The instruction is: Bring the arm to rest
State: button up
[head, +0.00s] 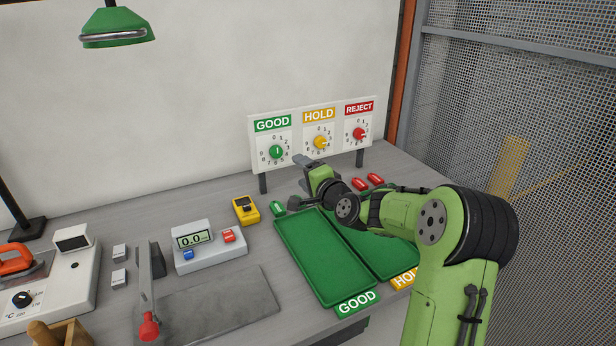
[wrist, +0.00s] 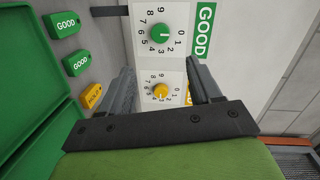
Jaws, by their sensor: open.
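My green arm reaches in from the right over the trays. My gripper (head: 302,164) is in front of the dial board (head: 313,158), near the gap between the GOOD and HOLD dials in the head view. In the wrist view my gripper (wrist: 165,85) is open, with two grey fingers apart and nothing held between them. The yellow HOLD dial (wrist: 160,90) shows between the fingers, and the green GOOD dial (wrist: 160,33) shows beyond them. I cannot tell whether the fingers touch the board.
The green GOOD tray (head: 325,262) and HOLD tray (head: 380,245) lie below my arm. Red tags (head: 375,180) lie below the board. A yellow meter (head: 246,210), a display box (head: 208,250) and a red-knobbed lever (head: 149,328) stand left. A mesh fence (head: 560,130) is at right.

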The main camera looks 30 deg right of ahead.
jog(key=shift+s+r, duration=0.1)
jog(key=shift+s, duration=1.05)
jog(key=s+a+r+n+g+p, duration=0.35)
jog(key=s+a+n+g, duration=0.35)
jog(key=s+a+n, duration=0.6)
jog(key=s+a+r+n+g+p, duration=0.1)
jog(key=s+g+p, duration=0.3)
jog(key=s, duration=1.9)
jog(key=shift+s+a+r+n+h+p, duration=0.25)
jog(key=shift+a+n+h+p, duration=0.15)
jog(key=shift+a+n, duration=0.3)
